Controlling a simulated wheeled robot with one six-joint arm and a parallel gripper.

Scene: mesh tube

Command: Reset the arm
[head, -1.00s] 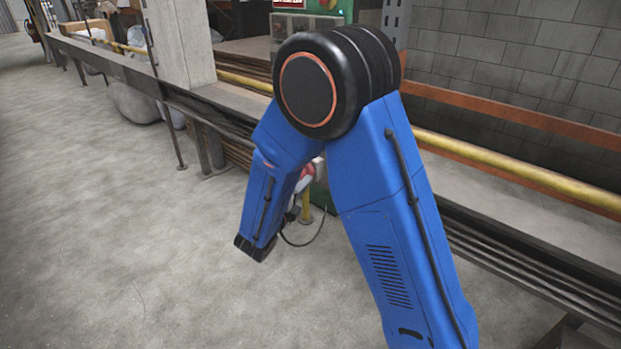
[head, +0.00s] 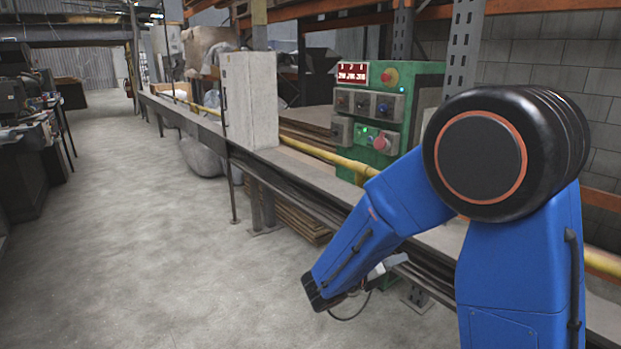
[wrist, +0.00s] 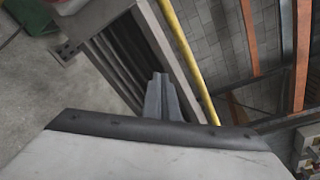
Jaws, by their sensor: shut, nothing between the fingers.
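My gripper (wrist: 161,98) shows in the wrist view as a grey, narrow pair of fingers pressed together, with nothing between them. It points toward the long metal rail and the yellow pipe, apart from both. In the head view my blue arm rises at the right to a black elbow and bends down to the left. The pale wrist part shows behind the lower end of the forearm, with a dark cable hanging near it. The fingertips cannot be made out clearly there.
A long conveyor-like rail (head: 315,199) with a yellow pipe (head: 310,150) runs along the right. A green control panel (head: 425,84) with buttons and a red display stands behind my arm. The grey floor (head: 130,240) at left is open.

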